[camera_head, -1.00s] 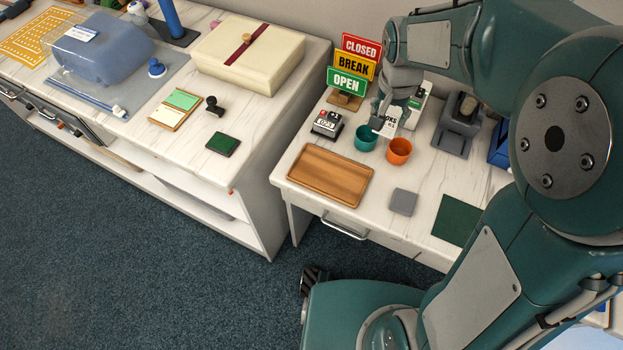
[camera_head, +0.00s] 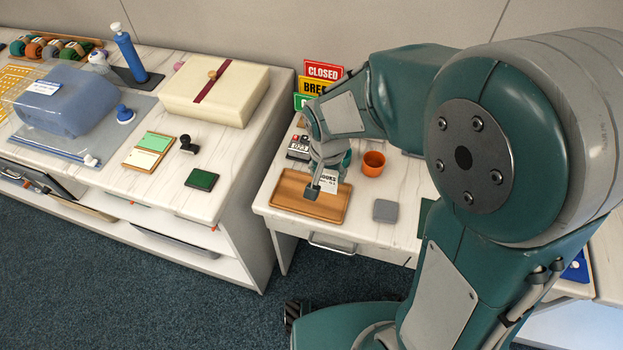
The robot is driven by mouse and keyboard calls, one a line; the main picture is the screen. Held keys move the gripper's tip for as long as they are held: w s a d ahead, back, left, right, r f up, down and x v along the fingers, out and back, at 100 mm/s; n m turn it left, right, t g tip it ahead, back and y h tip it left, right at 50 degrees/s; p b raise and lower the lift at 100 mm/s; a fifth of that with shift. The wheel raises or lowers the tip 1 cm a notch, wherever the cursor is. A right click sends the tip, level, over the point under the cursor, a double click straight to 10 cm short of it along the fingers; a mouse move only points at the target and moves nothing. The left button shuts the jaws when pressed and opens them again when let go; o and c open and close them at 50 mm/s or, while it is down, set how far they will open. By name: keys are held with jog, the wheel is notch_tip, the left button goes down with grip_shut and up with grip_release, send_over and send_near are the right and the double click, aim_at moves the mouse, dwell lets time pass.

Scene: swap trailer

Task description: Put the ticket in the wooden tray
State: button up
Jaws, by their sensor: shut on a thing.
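The wooden tray (camera_head: 289,192) lies flat on the white marbled desk at the centre. My gripper (camera_head: 317,187) is over the right part of the tray, pointing down. It is shut on the ticket (camera_head: 329,179), a small white slip with dark print. The ticket is held upright above the tray; I cannot tell whether it touches the tray. My gripper and arm hide part of the ticket and the tray's back right side.
An orange cup (camera_head: 373,163) stands right of my gripper, and a grey square (camera_head: 385,211) lies in front of it. A numbered ticket machine (camera_head: 298,147) and the CLOSED, BREAK, OPEN signs (camera_head: 322,76) stand behind the tray. A cream box (camera_head: 214,92) sits on the left counter.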

jog(key=w+a+f, duration=0.1)
jog(key=f, duration=0.2)
jog(key=w+a+f, duration=0.1)
jog(key=w+f, duration=0.1)
jog(key=f, duration=0.1)
jog(key=w+a+f, duration=0.1)
jog(key=w+f, duration=0.1)
jog(key=f, duration=0.1)
jog(key=shift+a, duration=0.15)
jog(key=shift+a+f, duration=0.2)
jog(key=shift+f, duration=0.05)
jog(key=o, duration=0.6)
jog(key=shift+d+f, duration=0.1)
jog(key=shift+d, duration=0.1)
jog(key=shift+o, duration=0.2)
jog(key=shift+a, duration=0.1)
